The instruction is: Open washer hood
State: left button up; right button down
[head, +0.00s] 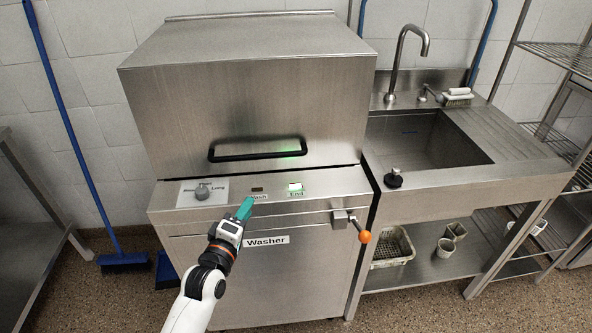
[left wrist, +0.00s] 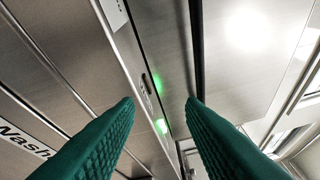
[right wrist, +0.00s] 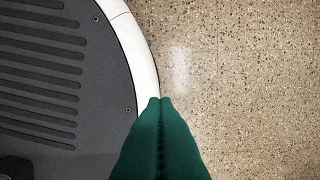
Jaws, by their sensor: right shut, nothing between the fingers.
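The washer hood (head: 250,95) is a large stainless box, lowered onto the washer body (head: 215,258), with a thin dark gap along its lower edge. Its black bar handle (head: 256,156) is on the front face, near the bottom. My left gripper (head: 245,206) is in front of the control panel, below the handle and apart from it. In the left wrist view its two green fingers (left wrist: 160,102) are spread with nothing between them. My right gripper (right wrist: 160,100) shows only in the right wrist view, fingers together and empty, above the floor.
The control panel has a knob (head: 203,191) and a lit green End light (head: 295,187). A lever with an orange ball (head: 365,236) sticks out at right. A sink (head: 425,140) adjoins the washer. A blue broom (head: 70,130) leans at left.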

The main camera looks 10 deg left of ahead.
aim_at(261, 156)
pick_arm(q)
jog(key=w+r, duration=0.2)
jog(key=w, duration=0.2)
jog(key=w+d+r+n+t, duration=0.1)
jog(key=w+r, duration=0.1)
jog(key=w, duration=0.3)
jog(key=w+r+n+t, duration=0.1)
jog(key=w+r, duration=0.1)
jog(key=w, duration=0.2)
jog(key=shift+w+d+r+p, duration=0.2)
jog(key=shift+r+p, duration=0.1)
jog(key=shift+r, duration=0.1)
pick_arm(e)
jog(key=shift+a, duration=0.35)
pick_arm(q)
grip_shut()
